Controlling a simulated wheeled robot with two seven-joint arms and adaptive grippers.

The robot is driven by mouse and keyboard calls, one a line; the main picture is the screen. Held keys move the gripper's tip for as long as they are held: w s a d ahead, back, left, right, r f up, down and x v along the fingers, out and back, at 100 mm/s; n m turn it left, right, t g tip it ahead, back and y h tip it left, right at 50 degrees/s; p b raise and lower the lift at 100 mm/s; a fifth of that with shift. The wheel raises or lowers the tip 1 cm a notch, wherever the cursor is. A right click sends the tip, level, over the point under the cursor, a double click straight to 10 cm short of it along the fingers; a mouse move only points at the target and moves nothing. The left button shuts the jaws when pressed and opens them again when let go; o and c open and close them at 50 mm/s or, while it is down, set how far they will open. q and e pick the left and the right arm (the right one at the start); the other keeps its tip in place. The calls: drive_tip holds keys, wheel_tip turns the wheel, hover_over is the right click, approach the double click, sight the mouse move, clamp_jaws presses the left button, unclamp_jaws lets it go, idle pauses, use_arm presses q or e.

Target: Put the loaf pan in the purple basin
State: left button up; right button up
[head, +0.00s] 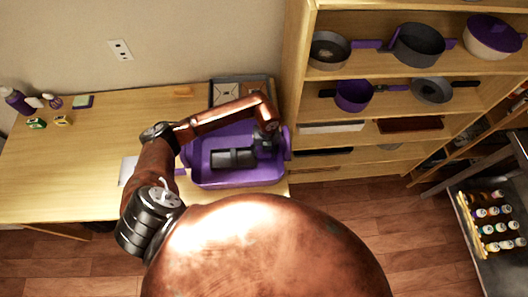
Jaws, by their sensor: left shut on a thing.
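The purple basin (210,176) sits on the wooden table near its right end. The dark loaf pan (231,158) shows inside the basin's outline, left of my left gripper. I cannot tell whether the pan rests on the basin floor or is held just above it. My left gripper (262,152) points down over the right part of the basin and is shut on the pan's right end. The fingertips are small and dark against the pan. My right gripper is out of view.
A dark framed tray (226,92) lies behind the basin. A wooden shelf (300,100) with pots and pans stands close on the right. A purple bottle (18,101) and small items are at the table's far left. The table's middle left is clear.

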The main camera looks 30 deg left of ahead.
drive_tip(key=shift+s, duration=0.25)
use_arm(q)
drive_tip(key=shift+f, duration=0.15)
drive_tip(key=o, duration=1.3)
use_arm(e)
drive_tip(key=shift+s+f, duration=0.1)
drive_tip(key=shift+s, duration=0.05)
use_arm(q)
wheel_tip(320, 180, up, 2)
drive_tip(key=shift+r+p, duration=0.1)
drive_tip(key=shift+p, duration=0.55)
drive_tip(key=shift+r+p, duration=2)
drive_tip(key=shift+r, duration=0.75)
wheel_tip(320, 180, up, 7)
drive_tip(key=p, duration=0.4)
drive_tip(key=shift+r+p, duration=0.2)
drive_tip(key=shift+p, duration=0.2)
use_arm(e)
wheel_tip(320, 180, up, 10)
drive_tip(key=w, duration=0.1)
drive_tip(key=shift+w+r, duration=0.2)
